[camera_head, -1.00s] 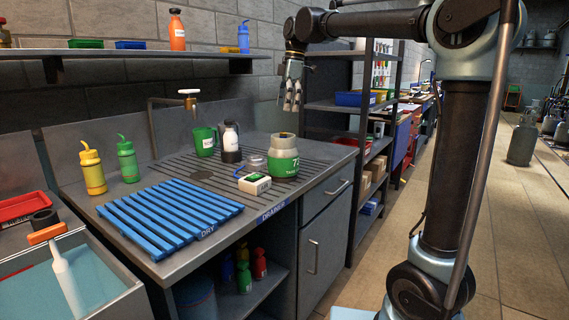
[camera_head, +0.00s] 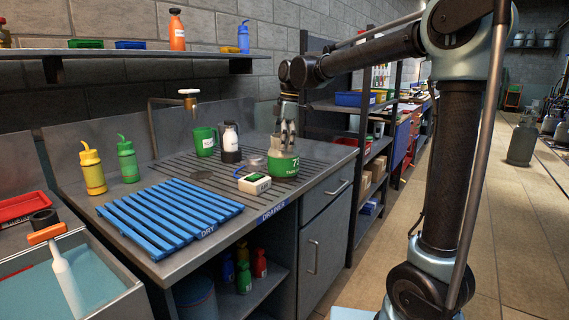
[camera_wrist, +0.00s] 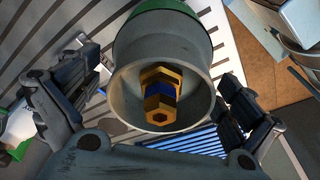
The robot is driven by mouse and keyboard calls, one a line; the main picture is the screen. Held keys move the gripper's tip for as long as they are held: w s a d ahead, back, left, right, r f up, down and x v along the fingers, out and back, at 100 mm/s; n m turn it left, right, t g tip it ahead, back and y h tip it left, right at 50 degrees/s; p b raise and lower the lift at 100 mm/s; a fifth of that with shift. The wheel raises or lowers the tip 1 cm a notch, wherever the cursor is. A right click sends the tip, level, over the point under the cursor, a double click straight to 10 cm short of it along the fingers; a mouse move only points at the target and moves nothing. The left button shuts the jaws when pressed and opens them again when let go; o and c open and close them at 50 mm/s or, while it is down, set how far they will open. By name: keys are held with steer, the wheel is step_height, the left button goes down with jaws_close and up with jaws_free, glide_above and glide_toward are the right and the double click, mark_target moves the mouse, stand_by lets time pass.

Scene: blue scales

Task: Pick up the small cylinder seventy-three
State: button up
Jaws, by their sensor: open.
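The small cylinder (camera_head: 284,166) stands upright on the grooved drainer top. It has a green body with a white label, where only a "7" can be read, and a pale grey collar. In the wrist view I look down into the round grey collar (camera_wrist: 202,102), with a brass and blue valve (camera_wrist: 158,95) inside. My open fingers stand on either side of the collar, with gaps visible between them and it.
A small white and green box (camera_head: 254,184) stands close left of the cylinder. A white-and-black bottle (camera_head: 230,143) and green mug (camera_head: 204,141) stand behind it. A blue slatted rack (camera_head: 170,215) lies front left. The bench's right edge is near the cylinder.

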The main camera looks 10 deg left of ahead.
steer(key=shift+a+f, duration=0.15)
steer(key=shift+f, duration=0.9)
steer(key=c, duration=1.3)
steer(key=shift+c, duration=0.2)
steer(key=shift+r, duration=0.15)
